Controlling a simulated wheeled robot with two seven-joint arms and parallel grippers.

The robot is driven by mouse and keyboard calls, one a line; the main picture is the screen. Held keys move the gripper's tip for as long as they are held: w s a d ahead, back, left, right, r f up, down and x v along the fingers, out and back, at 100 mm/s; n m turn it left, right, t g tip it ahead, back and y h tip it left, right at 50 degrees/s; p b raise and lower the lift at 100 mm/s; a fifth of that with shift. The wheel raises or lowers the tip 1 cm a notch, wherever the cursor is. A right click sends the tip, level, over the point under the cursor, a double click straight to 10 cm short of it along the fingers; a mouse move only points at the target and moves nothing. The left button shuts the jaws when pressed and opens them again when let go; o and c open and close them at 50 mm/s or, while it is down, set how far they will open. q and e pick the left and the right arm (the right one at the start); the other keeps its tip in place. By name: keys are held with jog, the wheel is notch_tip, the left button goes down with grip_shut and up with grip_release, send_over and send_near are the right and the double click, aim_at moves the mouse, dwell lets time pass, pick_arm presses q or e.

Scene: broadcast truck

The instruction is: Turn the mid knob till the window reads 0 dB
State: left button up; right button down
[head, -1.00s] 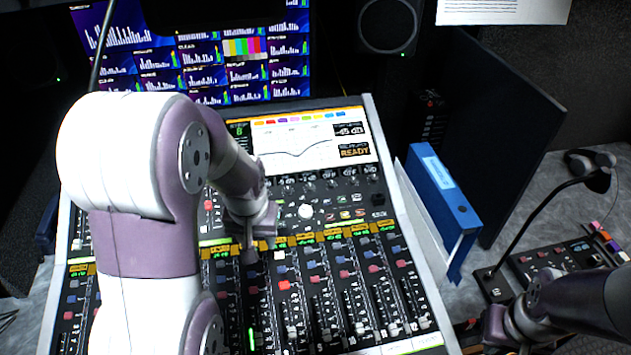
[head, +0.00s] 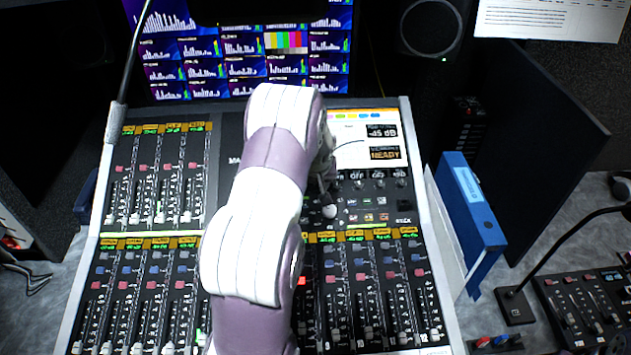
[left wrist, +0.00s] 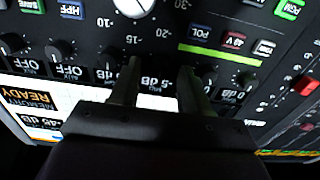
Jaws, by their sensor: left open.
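My left gripper (left wrist: 160,72) is open over the mixing console's (head: 228,150) upper knob row. In the head view the left gripper (head: 325,188) is partly hidden by my own arm. In the left wrist view, seen upside down, its two fingers stand either side of a small printed readout (left wrist: 155,82) that seems to show 5 dB. I cannot tell which knob is the mid knob; the knob between the fingers is hard to make out. Neighbouring small dark knobs (left wrist: 60,48) have OFF readouts. The window (head: 381,131) reads -45 dB, above a READY field. My right gripper is out of view.
A large white knob (head: 329,211) with a scale sits below the small row; it also shows in the left wrist view (left wrist: 133,5). Faders fill the lower console. A blue binder (head: 474,212) stands right of it.

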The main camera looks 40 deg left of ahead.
pick_arm(q)
jog(key=shift+a+f, duration=0.1)
jog(key=shift+f, duration=0.15)
jog(key=shift+w, duration=0.1)
grip_shut()
jog(key=shift+r+m, duration=0.1)
jog(key=shift+m, duration=0.4)
jog(key=shift+m+p, duration=0.4)
jog(key=shift+m, duration=0.6)
jog(key=shift+m+p, duration=0.3)
jog(key=shift+m, duration=1.1)
